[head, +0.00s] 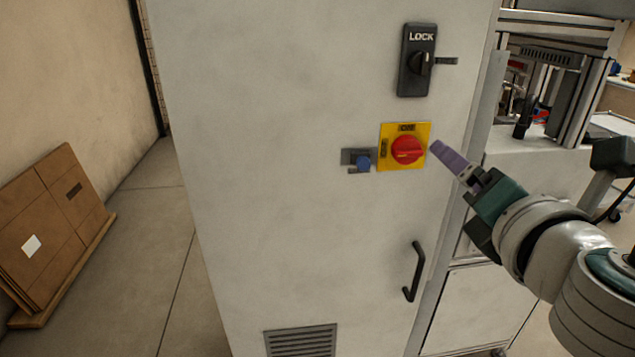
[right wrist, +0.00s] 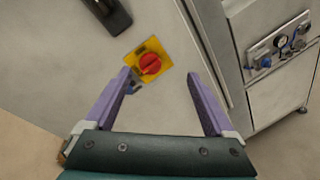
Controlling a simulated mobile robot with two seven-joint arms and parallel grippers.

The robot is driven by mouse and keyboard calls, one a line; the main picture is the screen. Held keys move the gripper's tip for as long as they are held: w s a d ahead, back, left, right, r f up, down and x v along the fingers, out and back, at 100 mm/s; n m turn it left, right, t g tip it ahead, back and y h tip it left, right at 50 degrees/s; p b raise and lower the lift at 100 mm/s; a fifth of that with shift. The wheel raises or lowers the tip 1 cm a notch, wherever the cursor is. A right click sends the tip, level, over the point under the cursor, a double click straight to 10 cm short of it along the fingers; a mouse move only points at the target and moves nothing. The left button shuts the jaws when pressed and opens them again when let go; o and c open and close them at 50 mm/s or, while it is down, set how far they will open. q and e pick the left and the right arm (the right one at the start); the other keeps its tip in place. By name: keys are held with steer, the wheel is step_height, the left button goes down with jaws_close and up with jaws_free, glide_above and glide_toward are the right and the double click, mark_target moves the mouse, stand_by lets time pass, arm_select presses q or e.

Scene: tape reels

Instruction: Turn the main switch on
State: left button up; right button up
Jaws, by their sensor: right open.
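The main switch is a red rotary knob (head: 407,150) on a yellow plate (head: 424,131), mounted on the white cabinet door (head: 270,130). The knob's grip lies roughly horizontal in the head view. The red knob also shows in the right wrist view (right wrist: 150,64), ahead of the fingers and left of centre. My right gripper (head: 440,150) is just right of the plate in the head view. In the right wrist view my right gripper (right wrist: 160,85) has its purple fingers spread wide with nothing between them at the tips. My left gripper is not in view.
A black LOCK handle (head: 416,62) is above the switch. A small latch with a blue part (head: 362,163) is just left of the plate. A black door handle (head: 415,272) is below. Flat cardboard (head: 55,225) leans at the left wall. Machinery (head: 550,90) stands on the right.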

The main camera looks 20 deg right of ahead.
mark_target(410, 156)
steer(key=w+f+n+b, duration=0.1)
steer(key=w+n, duration=0.1)
steer(key=w, duration=0.2)
steer(key=w+d+f+n+t+y+b, duration=0.1)
steer(key=w+n, duration=0.1)
steer(key=w, duration=0.2)
steer(key=w+f+n+t+b, duration=0.1)
steer(key=w+n, duration=0.2)
steer(key=w, duration=0.1)
steer(key=shift+w+d+f+y+b, duration=0.25)
steer(key=shift+d+f+y+b, duration=0.05)
steer(key=shift+y+b, duration=0.1)
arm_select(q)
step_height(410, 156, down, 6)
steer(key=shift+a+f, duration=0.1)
arm_select(e)
steer(key=c, duration=1.4)
